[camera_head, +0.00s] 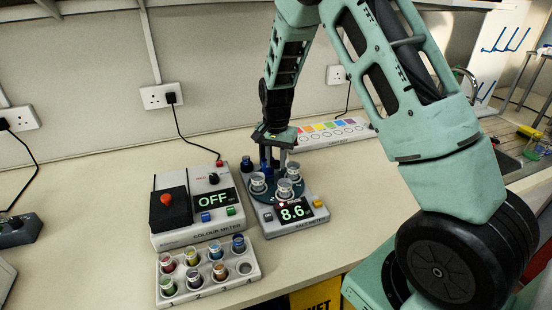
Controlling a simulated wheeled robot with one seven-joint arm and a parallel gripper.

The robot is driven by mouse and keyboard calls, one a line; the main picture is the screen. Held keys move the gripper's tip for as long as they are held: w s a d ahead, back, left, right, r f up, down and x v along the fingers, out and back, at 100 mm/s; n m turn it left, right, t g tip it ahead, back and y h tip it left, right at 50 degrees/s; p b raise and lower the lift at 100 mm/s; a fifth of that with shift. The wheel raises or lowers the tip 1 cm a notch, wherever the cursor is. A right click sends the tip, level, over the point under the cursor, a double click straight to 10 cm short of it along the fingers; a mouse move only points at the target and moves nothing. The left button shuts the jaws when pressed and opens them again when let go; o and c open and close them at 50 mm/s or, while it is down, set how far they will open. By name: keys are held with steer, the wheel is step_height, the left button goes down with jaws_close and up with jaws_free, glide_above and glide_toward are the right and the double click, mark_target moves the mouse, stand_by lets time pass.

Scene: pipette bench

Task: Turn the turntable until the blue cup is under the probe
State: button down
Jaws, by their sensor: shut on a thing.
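The turntable (272,196) is a small dark teal disc behind the salt meter (292,214), whose display reads 8.6. Pale round cups stand on it: one at left (258,184), one at front (284,188) and one at right (293,171). I cannot tell which cup is the blue one. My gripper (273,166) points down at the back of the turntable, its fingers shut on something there. The gripped part is mostly hidden by the fingers and cups. I cannot pick out the probe or which cup is under it.
The colour meter (196,207), reading OFF, stands left of the turntable. A white rack (246,281) of several coloured vials is in front. A dark blue object (247,164) stands close to the turntable's left. A strip with coloured squares (335,132) lies behind.

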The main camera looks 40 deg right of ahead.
steer(key=shift+m, duration=0.6)
stand_by(0.3)
steer(key=c, duration=1.1)
jaws_free()
steer(key=shift+c, duration=0.2)
steer(key=shift+r, duration=0.1)
step_height(320, 180, up, 17)
steer(key=b, duration=0.2)
steer(key=shift+r+b, duration=0.15)
steer(key=shift+b, duration=0.2)
